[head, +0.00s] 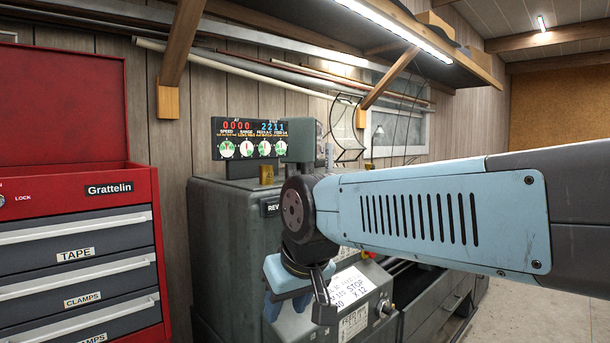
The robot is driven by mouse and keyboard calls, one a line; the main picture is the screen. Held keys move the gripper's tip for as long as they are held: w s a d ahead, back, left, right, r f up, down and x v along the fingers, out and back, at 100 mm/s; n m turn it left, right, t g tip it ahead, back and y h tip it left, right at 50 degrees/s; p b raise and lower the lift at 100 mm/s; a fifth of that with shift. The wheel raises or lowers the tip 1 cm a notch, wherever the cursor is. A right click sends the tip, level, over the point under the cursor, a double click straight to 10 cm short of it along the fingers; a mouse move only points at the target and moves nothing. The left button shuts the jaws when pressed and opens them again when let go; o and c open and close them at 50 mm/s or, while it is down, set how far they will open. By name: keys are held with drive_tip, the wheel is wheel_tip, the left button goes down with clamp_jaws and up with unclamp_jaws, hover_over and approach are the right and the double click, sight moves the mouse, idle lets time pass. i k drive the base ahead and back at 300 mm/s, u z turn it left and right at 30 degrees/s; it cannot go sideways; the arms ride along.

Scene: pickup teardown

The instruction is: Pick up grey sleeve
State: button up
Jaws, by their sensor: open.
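My gripper (298,310) hangs at the end of my arm, fingers pointing down, in front of the grey lathe (225,235). Its two fingers are apart, and I see nothing held between them. I cannot make out a grey sleeve in this view. My blue arm crosses the right half of the picture and hides part of the lathe and whatever lies behind it.
A red tool cabinet (158,250) with labelled drawers stands at the left. A display panel (250,138) with lit digits and dials sits on the lathe. A clear curved guard (346,128) stands behind my arm. Bare floor (545,300) shows at lower right.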

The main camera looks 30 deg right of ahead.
sight(306, 168)
drive_tip(key=u, duration=0.7)
drive_tip(key=i, duration=0.1)
drive_tip(key=z, duration=2.7)
drive_tip(key=i, duration=1.45)
drive_tip(key=z, duration=1)
drive_tip(key=i, duration=0.15)
drive_tip(key=u, duration=3.4)
drive_tip(key=k, duration=0.2)
drive_tip(key=z, duration=0.05)
